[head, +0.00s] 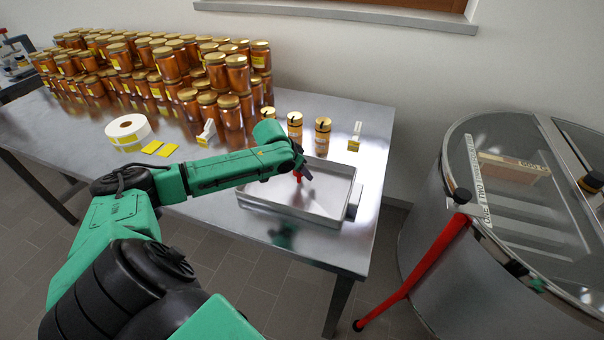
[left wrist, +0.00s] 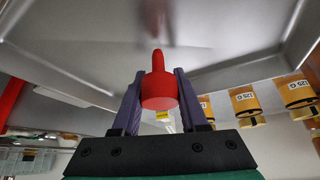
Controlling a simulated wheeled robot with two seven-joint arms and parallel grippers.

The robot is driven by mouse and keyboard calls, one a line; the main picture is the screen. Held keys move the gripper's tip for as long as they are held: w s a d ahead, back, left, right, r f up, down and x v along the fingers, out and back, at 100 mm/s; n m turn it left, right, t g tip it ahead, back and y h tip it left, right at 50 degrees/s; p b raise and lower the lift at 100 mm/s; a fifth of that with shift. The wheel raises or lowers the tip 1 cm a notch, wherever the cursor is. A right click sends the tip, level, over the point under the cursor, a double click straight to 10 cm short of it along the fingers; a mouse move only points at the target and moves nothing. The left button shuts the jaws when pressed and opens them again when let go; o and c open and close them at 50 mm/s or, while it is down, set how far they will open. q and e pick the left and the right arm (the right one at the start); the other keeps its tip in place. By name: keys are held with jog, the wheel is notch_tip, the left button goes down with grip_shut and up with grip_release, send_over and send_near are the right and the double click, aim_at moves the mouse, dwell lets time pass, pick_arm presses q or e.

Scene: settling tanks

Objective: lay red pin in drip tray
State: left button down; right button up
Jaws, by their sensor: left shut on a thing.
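My left gripper (head: 303,173) is over the drip tray (head: 285,214), a shallow grey metal tray at the right front of the steel table. It is shut on the red pin (head: 298,178), which shows as a small red spot in the head view. In the left wrist view the red pin (left wrist: 159,90) sits between the two dark fingers, its thick round end toward me and its thin end toward the tray floor. A blurred reddish reflection lies on the floor beyond the tip. I cannot tell how wide the gap is. My right gripper is not in view.
Small jars (head: 322,136) stand just behind the tray. Many stacked honey jars (head: 168,64) fill the back left of the table (head: 60,132). A label roll (head: 128,128) and yellow cards lie left. A steel tank (head: 450,265) with a red bar (head: 420,270) stands right.

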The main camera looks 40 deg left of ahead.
pick_arm(q)
jog(key=shift+f, duration=0.65)
jog(key=shift+c, duration=2.2)
grip_release()
jog(key=shift+s+a+r, duration=0.15)
jog(key=shift+s+r, duration=0.1)
jog(key=shift+r, duration=0.2)
jog(key=p+v, duration=0.1)
jog(key=v, duration=1)
